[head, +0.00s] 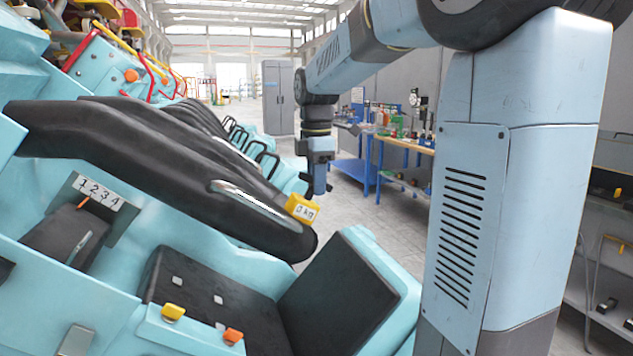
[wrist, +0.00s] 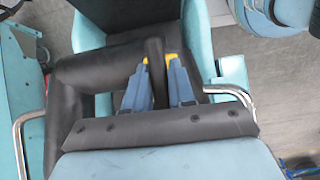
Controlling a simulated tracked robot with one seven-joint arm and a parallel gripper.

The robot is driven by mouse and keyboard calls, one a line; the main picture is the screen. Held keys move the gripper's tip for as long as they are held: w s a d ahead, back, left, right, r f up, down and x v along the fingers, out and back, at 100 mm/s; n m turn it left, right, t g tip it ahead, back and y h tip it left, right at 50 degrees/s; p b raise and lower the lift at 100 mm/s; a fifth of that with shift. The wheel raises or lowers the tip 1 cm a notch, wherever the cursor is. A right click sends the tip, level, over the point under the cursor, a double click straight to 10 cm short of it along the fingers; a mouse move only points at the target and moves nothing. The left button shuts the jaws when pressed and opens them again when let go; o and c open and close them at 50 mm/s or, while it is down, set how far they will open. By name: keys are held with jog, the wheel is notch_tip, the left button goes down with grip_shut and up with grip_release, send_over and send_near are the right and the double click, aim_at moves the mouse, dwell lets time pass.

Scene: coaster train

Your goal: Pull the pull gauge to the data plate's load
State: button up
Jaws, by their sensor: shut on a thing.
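The yellow pull gauge (head: 302,208) with a white display is at the near end of a black padded restraint (head: 240,205) in the head view. The display ends in "kg"; its first digit looks like 0 but is small. My gripper (head: 318,190) reaches down from above, right at the gauge. In the wrist view, my gripper's two blue fingers (wrist: 156,88) are shut on either side of a dark upright bar, which seems to be the gauge's grip. Yellow parts (wrist: 169,59) show behind the fingers. I cannot identify a data plate with a readable load.
A plate marked 1 2 3 4 (head: 97,193) with an orange pointer is at the left. A black seat (head: 205,285) lies below the restraint, with yellow and orange blocks on its turquoise edge. Silver bars flank the restraint. A blue workbench (head: 390,143) stands behind; grey floor is clear between.

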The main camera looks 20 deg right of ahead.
grip_shut()
dwell(0.8)
jog(key=shift+r, duration=0.15)
jog(key=shift+w+d+r, duration=0.1)
jog(key=shift+d+r, duration=0.35)
jog(key=shift+r, duration=0.3)
jog(key=shift+s+d+r, duration=0.1)
jog(key=shift+d+r, duration=0.3)
jog(key=shift+r, duration=0.3)
jog(key=shift+w+d+r, duration=0.1)
jog(key=shift+d+r, duration=0.35)
jog(key=shift+r, duration=0.3)
jog(key=o, duration=0.7)
grip_release()
jog(key=shift+f, duration=0.1)
notch_tip(320, 180, up, 14)
jog(key=shift+f, duration=0.15)
